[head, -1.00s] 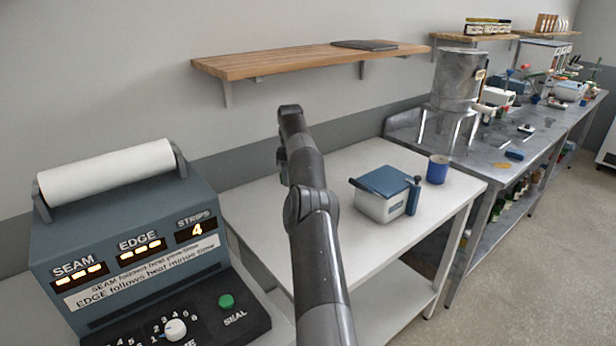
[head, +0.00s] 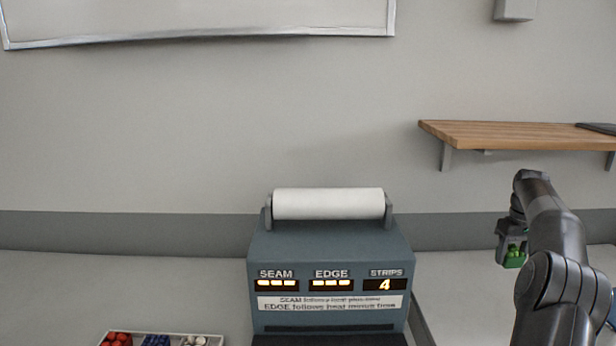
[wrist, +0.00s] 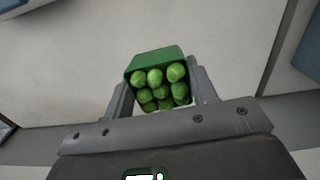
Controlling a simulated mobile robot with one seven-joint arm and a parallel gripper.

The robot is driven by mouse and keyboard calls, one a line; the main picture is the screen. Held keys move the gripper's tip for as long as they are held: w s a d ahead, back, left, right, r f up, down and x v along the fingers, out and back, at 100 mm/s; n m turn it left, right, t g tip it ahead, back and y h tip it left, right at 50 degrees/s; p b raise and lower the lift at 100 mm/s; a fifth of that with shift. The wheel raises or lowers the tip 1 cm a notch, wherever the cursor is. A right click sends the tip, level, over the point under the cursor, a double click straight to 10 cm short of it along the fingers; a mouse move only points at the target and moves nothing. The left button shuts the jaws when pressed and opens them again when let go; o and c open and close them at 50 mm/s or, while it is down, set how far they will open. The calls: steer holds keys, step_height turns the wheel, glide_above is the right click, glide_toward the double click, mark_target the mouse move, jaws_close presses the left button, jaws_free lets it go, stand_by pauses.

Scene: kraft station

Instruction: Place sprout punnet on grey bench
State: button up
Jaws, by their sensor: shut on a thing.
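The sprout punnet (wrist: 157,59) is a small green tray with several round green sprouts. It sits between the fingers of my gripper (wrist: 160,88), which is shut on it. In the head view the punnet (head: 514,260) hangs below my gripper (head: 513,240) at the right, in front of the wall and above the work surfaces. A light grey bench top (head: 130,285) spreads across the left of the head view, and I cannot tell its front edge.
A blue-grey sealing machine (head: 330,248) with a white roll (head: 328,203) stands in the middle. A tray (head: 160,338) of red, blue and white pieces is at the lower left. A wooden shelf (head: 520,135) is on the wall. The bench left of the machine is clear toward the wall.

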steer(key=s+a+r+m, duration=0.2)
steer(key=s+m, duration=0.2)
steer(key=s, duration=0.7)
steer(key=s+a+r+m, duration=0.1)
steer(key=s+m, duration=0.4)
steer(key=s, duration=0.6)
step_height(320, 180, up, 19)
steer(key=w+a+n, duration=0.5)
steer(key=w+a, duration=0.9)
steer(key=a, duration=0.5)
steer(key=w+a+n, duration=0.2)
steer(key=a+n, duration=0.2)
steer(key=a, duration=1.3)
steer(key=w+a+n, duration=0.2)
steer(key=a+n, duration=0.2)
steer(key=a, duration=1.2)
steer(key=s+a+n, duration=0.3)
steer(key=s+a, duration=0.4)
steer(key=a, duration=0.5)
steer(key=s+a+f+n, duration=0.1)
steer(key=s+a+n, duration=0.2)
steer(key=s+a, duration=0.75)
steer(key=s+a+n, duration=0.3)
steer(key=s+a, duration=0.2)
steer(key=a, duration=1)
steer(key=f, duration=3.5)
steer(key=shift+w+d, duration=0.15)
steer(key=shift+w, duration=0.1)
